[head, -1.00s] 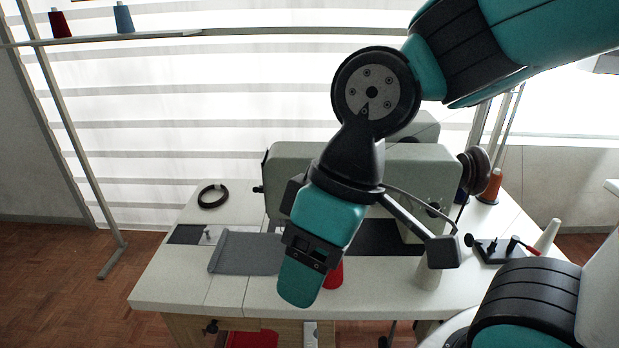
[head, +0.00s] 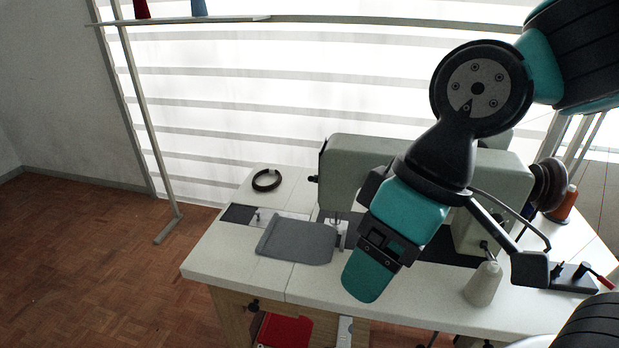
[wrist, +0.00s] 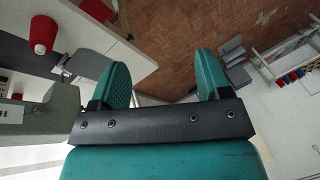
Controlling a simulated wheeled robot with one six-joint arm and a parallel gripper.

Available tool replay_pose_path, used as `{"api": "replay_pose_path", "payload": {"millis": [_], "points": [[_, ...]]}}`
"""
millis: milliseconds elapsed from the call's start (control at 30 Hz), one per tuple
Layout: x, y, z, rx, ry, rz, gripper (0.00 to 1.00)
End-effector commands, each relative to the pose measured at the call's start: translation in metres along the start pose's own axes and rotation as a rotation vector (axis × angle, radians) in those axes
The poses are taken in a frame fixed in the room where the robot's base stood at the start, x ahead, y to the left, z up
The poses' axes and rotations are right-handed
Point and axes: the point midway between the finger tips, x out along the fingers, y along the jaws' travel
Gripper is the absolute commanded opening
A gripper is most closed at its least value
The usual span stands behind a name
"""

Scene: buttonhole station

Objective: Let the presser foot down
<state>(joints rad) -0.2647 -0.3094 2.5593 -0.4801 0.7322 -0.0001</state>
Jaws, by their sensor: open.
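The pale grey-green sewing machine (head: 352,170) stands on the white table. Its needle and presser foot area (head: 336,219) shows small under the left end of the machine head, beside the grey cloth piece (head: 297,242). I cannot tell the foot's height, and I cannot make out its lever. My gripper (head: 369,276) hangs in front of the machine, nearer to me than the foot, and covers part of the machine body. In the wrist view my gripper (wrist: 163,78) has its two teal fingers apart with nothing between them. The cloth (wrist: 88,63) shows left of the fingers.
A white cone (head: 484,284) stands at the table's front right, near a small black stand with a red-tipped part (head: 572,276). A red cone (wrist: 43,34) is upper left in the wrist view. A black ring (head: 266,180) lies at the back left. The left front tabletop is clear.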

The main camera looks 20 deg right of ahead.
Motion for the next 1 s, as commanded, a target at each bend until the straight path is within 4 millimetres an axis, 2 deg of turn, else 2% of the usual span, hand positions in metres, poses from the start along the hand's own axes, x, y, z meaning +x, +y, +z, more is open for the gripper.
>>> {"api": "replay_pose_path", "payload": {"millis": [33,167,267,300,500,700,900,1000], "points": [[-0.002,0.001,-0.003,0.003,-0.001,0.004,0.59],[-0.014,0.015,-0.026,0.033,-0.011,0.042,0.29],[-0.032,0.038,-0.063,0.088,-0.027,0.105,0.06],[-0.039,0.050,-0.081,0.117,-0.035,0.136,0.00],[-0.067,0.113,-0.174,0.301,-0.067,0.298,0.00],[-0.075,0.168,-0.251,0.513,-0.082,0.431,0.00],[-0.064,0.209,-0.307,0.744,-0.083,0.529,0.00],[-0.052,0.225,-0.324,0.860,-0.079,0.562,0.00]]}}
